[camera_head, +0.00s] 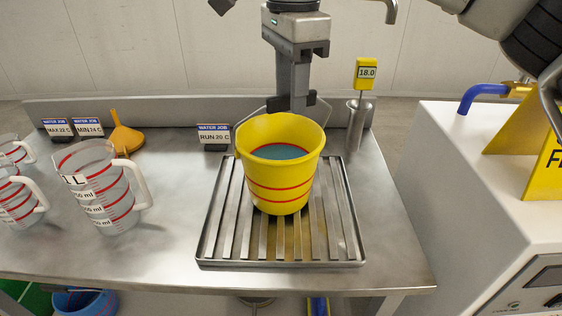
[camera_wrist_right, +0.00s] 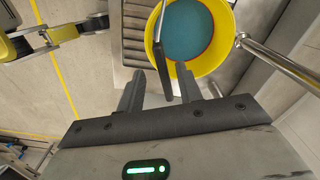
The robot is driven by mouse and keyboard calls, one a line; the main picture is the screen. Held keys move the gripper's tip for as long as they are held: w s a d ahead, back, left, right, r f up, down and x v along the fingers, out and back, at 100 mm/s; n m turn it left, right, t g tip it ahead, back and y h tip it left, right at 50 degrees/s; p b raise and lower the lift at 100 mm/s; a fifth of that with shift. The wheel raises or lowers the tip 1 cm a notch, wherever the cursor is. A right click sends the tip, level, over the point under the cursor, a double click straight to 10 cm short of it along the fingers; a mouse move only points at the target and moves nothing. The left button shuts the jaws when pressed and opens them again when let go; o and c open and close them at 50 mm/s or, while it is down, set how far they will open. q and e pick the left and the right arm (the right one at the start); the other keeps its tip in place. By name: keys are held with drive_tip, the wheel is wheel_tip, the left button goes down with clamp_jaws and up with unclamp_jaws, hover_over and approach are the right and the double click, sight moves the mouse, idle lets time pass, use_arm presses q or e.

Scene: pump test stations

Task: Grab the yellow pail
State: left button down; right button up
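The yellow pail (camera_head: 280,185) has red rings and holds bluish liquid. It stands upright on the slatted metal tray in the head view. It also shows at the top of the right wrist view (camera_wrist_right: 228,22). My right gripper (camera_head: 296,104) reaches down at the pail's back rim. In the right wrist view my right gripper (camera_wrist_right: 160,80) has its two fingers apart, with the dark grip of the pail's handle (camera_wrist_right: 162,72) between them. Gaps show beside the grip, so I do not see the fingers closed on it. My left gripper is not clearly visible.
The slatted tray (camera_head: 352,225) sits on a steel bench (camera_head: 120,258). Clear measuring jugs (camera_head: 105,185), an orange funnel (camera_head: 124,135) and small signs (camera_head: 214,138) stand left. A yellow 18.0 display (camera_head: 366,72) is behind right. A white machine (camera_head: 450,190) stands right.

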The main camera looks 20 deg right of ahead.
drive_tip(key=f, duration=0.4)
drive_tip(key=shift+w+d+f, duration=0.2)
drive_tip(key=shift+w+f, duration=0.05)
drive_tip(key=shift+f, duration=0.05)
clamp_jaws()
idle(1.1)
drive_tip(key=shift+r, duration=0.2)
